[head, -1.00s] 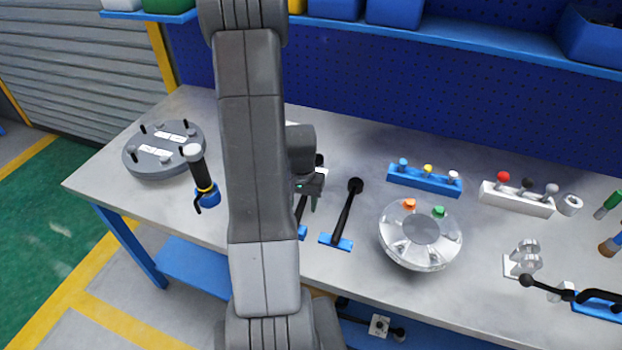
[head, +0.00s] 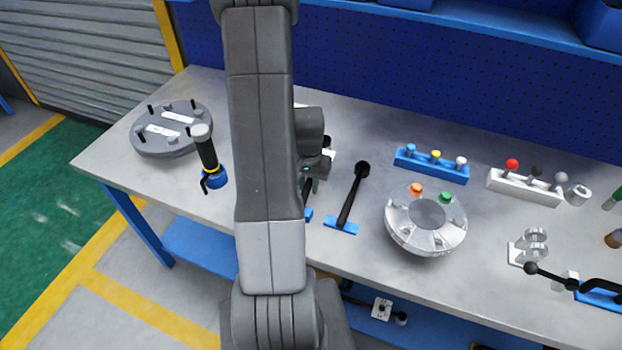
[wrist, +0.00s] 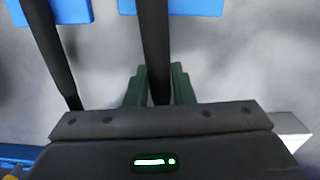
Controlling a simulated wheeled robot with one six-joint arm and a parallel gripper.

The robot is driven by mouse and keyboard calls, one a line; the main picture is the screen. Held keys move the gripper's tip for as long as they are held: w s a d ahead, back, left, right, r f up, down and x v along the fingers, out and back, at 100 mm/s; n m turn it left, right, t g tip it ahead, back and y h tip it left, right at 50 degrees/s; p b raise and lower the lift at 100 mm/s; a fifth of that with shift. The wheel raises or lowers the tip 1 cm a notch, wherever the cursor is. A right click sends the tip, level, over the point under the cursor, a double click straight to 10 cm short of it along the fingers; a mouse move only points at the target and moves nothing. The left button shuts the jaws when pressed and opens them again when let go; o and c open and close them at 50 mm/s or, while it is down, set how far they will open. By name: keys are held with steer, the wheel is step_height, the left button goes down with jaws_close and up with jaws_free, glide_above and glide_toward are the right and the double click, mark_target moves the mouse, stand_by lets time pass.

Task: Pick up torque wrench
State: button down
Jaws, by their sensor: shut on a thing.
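My gripper (head: 314,186) is low over the workbench, partly hidden behind my arm in the head view. In the wrist view its green fingers (wrist: 158,88) are shut on the black shaft of a tool (wrist: 154,40), which I take to be the torque wrench. A blue piece (wrist: 190,7) shows at the shaft's far end. In the head view only bits of this tool show, such as its blue end (head: 309,214). I cannot tell whether it is clear of the bench. A similar black tool with a blue foot (head: 352,196) lies close to its right.
A grey flanged cover (head: 172,143) and a black-handled tool with a blue head (head: 208,160) are at left. A clear round shell (head: 401,228), a blue rack (head: 430,170) and a white rack (head: 522,190) are at right. A blue pegboard (head: 420,85) stands behind.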

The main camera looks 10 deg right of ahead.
step_height(320, 180, up, 10)
steer(key=shift+f+b, duration=0.2)
steer(key=shift+b, duration=0.2)
steer(key=c, duration=1.8)
jaws_free()
steer(key=shift+c, duration=0.2)
jaws_close()
steer(key=shift+d, duration=0.1)
